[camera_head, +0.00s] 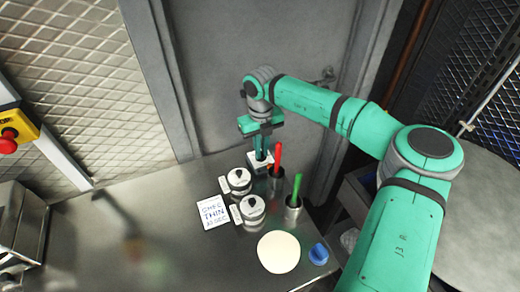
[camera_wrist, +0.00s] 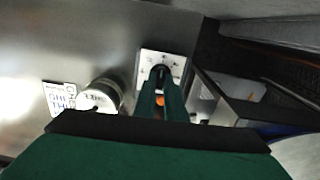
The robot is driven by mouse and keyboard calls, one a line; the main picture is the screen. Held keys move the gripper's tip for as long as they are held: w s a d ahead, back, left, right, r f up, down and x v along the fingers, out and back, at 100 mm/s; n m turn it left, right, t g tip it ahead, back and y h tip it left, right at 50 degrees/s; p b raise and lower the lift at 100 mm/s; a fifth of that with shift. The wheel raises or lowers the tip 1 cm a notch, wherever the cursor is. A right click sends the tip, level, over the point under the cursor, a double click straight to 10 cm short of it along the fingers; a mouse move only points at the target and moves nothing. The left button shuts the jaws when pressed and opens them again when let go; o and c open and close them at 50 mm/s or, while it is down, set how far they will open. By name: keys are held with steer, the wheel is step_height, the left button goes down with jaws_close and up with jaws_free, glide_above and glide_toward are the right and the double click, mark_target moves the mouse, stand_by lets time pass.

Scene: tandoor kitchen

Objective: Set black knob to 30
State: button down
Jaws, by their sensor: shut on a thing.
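The black knob (camera_wrist: 160,72) sits on a white dial plate (camera_wrist: 147,62) with small dark marks around it. The white dial unit (camera_head: 262,166) stands near the back edge of the steel counter in the head view. My gripper (camera_head: 261,150) points straight down over it. In the wrist view my gripper's green fingers (camera_wrist: 162,88) are closed around the knob. The fingers hide much of the knob in the head view. The marks are too small to read, so I cannot tell the knob's setting.
Two lidded canisters (camera_head: 239,181) (camera_head: 252,209) stand left of the dial unit. Metal cups hold a red-handled tool (camera_head: 277,160) and a green-handled tool (camera_head: 296,190). A handwritten card (camera_head: 213,213), a pale disc (camera_head: 278,252) and a blue object (camera_head: 318,254) lie nearer.

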steer(key=shift+w+a, duration=0.1)
steer(key=shift+a, duration=0.2)
steer(key=shift+d, duration=0.1)
steer(key=shift+d+m, duration=0.15)
steer(key=shift+m, duration=0.15)
steer(key=c, duration=1.8)
jaws_free()
step_height(320, 180, up, 11)
steer(key=shift+f, duration=0.1)
steer(key=shift+s, duration=0.2)
